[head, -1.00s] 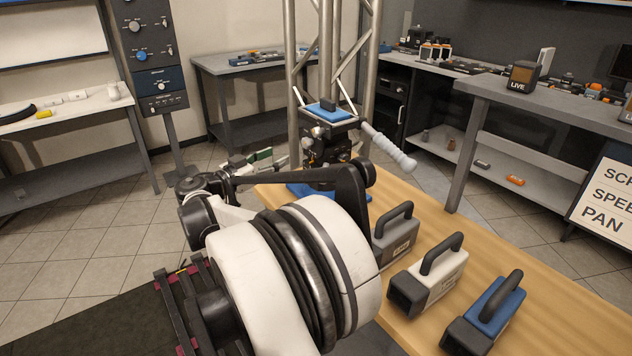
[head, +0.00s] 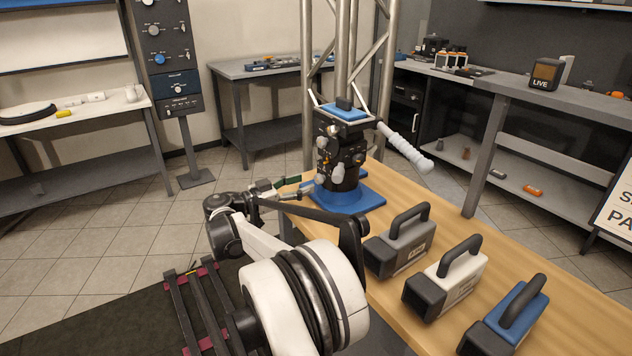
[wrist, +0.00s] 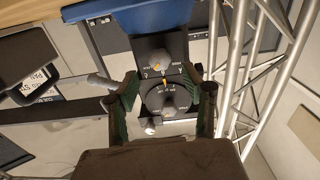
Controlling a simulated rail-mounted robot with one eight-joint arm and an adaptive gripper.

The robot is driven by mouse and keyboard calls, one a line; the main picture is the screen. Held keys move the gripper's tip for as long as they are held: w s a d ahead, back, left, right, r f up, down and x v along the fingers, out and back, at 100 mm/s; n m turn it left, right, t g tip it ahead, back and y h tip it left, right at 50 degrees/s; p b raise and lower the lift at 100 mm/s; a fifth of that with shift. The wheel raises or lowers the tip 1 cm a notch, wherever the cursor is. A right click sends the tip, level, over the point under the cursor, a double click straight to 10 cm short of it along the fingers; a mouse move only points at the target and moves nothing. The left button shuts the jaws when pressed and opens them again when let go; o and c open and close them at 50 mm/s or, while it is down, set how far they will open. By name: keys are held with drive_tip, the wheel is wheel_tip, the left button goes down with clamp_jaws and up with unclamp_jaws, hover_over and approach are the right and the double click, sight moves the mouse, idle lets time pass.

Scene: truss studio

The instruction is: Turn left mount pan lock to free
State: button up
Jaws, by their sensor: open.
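The mount (head: 342,160) is a black head with a blue top plate, grey knobs and a white ribbed handle, upright on a blue base (head: 345,198). My gripper (head: 286,187) is at its left side in the head view. In the wrist view, my gripper (wrist: 164,88) is open, with one green-padded finger on each side of the dark knob panel. I cannot tell whether the fingers touch anything.
A grey case (head: 398,248), a white case (head: 447,283) and a blue case (head: 505,315) stand along the wooden table (head: 440,225), right of my arm. A metal truss (head: 345,50) rises behind the mount. The white handle (head: 405,147) sticks out to the right.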

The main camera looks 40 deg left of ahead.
sight(316, 179)
drive_tip(key=shift+x, duration=2.7)
drive_tip(key=shift+c, duration=0.3)
drive_tip(key=shift+b, duration=0.3)
clamp_jaws()
